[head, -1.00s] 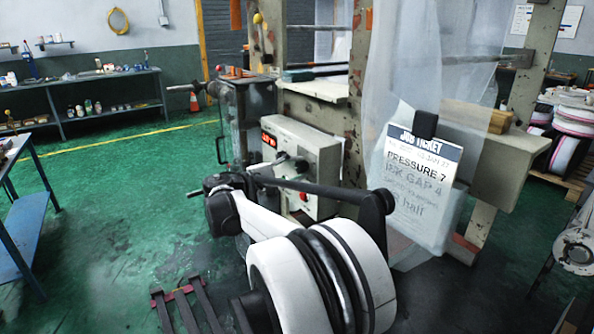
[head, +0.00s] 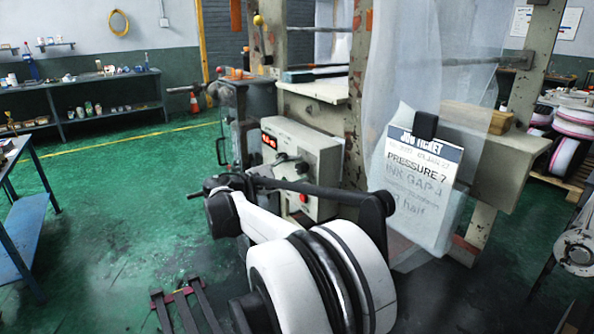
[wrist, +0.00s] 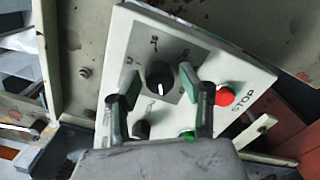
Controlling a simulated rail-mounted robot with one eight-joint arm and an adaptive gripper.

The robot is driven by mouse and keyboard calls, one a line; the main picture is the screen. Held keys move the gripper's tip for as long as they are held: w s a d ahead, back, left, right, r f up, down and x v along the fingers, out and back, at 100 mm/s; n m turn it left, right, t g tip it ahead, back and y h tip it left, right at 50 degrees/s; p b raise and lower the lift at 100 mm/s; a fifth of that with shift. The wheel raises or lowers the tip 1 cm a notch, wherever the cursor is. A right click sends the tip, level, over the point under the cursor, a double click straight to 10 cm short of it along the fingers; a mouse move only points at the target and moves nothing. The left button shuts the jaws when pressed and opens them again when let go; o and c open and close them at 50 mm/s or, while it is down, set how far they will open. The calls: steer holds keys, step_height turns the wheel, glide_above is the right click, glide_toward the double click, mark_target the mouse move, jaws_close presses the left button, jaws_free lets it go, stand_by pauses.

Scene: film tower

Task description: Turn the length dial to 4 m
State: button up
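The pale control box (head: 305,150) stands on the machine frame and carries a red lit display (head: 269,140), too small to read surely. In the wrist view its tilted face shows a large black dial (wrist: 160,76) with a white pointer mark toward the picture's bottom. Which knob is the length dial I cannot read. A second black knob (wrist: 141,128) sits below it, partly hidden. My gripper (wrist: 168,92) is open, one finger on each side of the large dial in the picture, with nothing held; contact cannot be told. In the head view my arm hides the fingers.
A red STOP button (wrist: 225,95) sits close beside the right finger, and a green button (wrist: 187,134) lies between the fingers. The job ticket (head: 422,185) hangs right of the box.

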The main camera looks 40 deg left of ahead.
steer(key=shift+o, duration=0.5)
steer(key=v, duration=1.2)
steer(key=shift+r, duration=0.1)
